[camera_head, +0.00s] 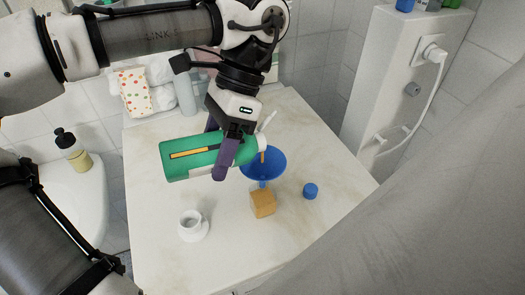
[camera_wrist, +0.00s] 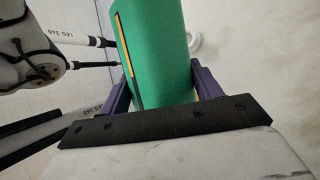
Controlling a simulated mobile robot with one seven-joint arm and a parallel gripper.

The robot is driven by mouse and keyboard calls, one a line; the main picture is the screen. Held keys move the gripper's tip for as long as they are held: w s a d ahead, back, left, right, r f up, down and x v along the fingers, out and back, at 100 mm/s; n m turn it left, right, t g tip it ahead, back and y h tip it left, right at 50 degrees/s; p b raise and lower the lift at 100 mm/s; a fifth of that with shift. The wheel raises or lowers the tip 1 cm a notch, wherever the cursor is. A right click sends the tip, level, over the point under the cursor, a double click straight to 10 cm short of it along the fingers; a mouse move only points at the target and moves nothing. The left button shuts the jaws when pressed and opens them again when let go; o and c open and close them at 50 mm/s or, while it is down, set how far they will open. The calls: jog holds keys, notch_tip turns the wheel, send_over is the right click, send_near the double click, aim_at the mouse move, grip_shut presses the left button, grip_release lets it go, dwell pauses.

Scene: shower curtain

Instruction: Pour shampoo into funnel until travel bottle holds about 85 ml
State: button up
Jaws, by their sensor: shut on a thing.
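My gripper (camera_head: 224,158) is shut on a green shampoo bottle (camera_head: 190,157) with a yellow and black stripe. The bottle lies nearly level, its white top end pointing right at the rim of a blue funnel (camera_head: 272,160). A thin yellowish strand (camera_head: 262,157) shows just under the spout, above the funnel. In the wrist view the bottle (camera_wrist: 160,50) fills the space between the two purple fingers. The funnel stands above a tan, box-shaped body (camera_head: 263,204) on the counter. Its fill level cannot be seen.
A blue cap (camera_head: 310,191) lies right of the tan body. A small white cup (camera_head: 192,224) stands at the front left of the counter (camera_head: 160,255). A dotted pack (camera_head: 135,92) and bottles are at the back. A grey curtain (camera_head: 430,210) hangs at the right.

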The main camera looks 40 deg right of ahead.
dwell(0.4)
jog(key=h, duration=0.3)
jog(key=shift+a+f+g, duration=0.1)
jog(key=shift+f+g, duration=0.2)
jog(key=shift+g, duration=0.1)
jog(key=r+h, duration=0.1)
jog(key=h, duration=0.1)
jog(key=d+r+m+g+h, duration=0.1)
jog(key=r+h, duration=0.1)
jog(key=h, duration=0.1)
jog(key=shift+s+r, duration=0.1)
jog(key=h, duration=0.1)
jog(key=d+h, duration=0.1)
jog(key=r+g+h, duration=0.1)
jog(key=shift+s+d, duration=0.25)
jog(key=shift+d+r+m+g+h+b, duration=0.3)
jog(key=shift+d+r+g+h+b, duration=0.15)
jog(key=shift+h, duration=0.55)
